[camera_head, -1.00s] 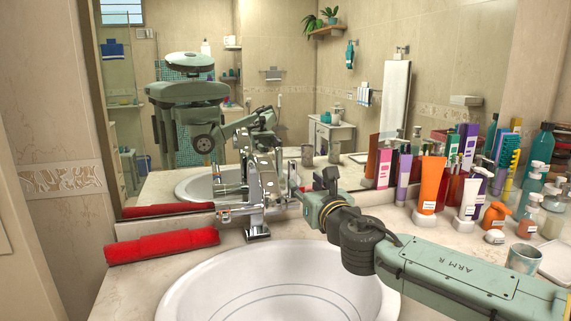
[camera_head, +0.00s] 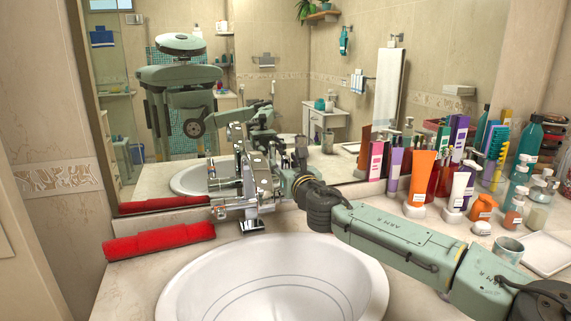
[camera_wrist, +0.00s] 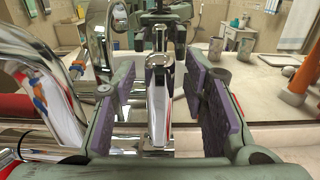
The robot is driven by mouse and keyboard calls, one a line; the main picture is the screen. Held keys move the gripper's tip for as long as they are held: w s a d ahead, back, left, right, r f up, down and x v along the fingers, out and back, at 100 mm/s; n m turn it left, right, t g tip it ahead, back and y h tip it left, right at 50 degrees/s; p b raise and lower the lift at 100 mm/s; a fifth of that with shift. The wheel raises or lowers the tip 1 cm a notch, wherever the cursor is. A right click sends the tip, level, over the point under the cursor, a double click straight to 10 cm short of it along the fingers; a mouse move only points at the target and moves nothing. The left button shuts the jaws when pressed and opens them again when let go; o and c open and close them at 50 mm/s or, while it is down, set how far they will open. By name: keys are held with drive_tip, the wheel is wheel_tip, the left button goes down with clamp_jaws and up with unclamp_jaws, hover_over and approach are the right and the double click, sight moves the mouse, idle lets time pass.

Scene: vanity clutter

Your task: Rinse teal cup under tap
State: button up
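The teal cup (camera_head: 508,250) stands upright on the counter at the right, behind my arm and far from my gripper. The chrome tap (camera_head: 254,226) stands behind the white basin (camera_head: 275,280); my gripper partly hides its upper part. In the wrist view my gripper (camera_wrist: 160,98) is open, with a purple-padded finger on each side of the tap's upright chrome lever (camera_wrist: 158,105). Gaps show between the lever and both pads. I see no water stream in the basin.
A rolled red towel (camera_head: 160,241) lies left of the basin. A mirror (camera_head: 350,100) rises close behind the tap. Several bottles and tubes, including an orange tube (camera_head: 421,178), crowd the right counter. A white tray (camera_head: 549,254) lies beside the cup.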

drive_tip(key=shift+c, duration=0.5)
clamp_jaws()
idle(0.3)
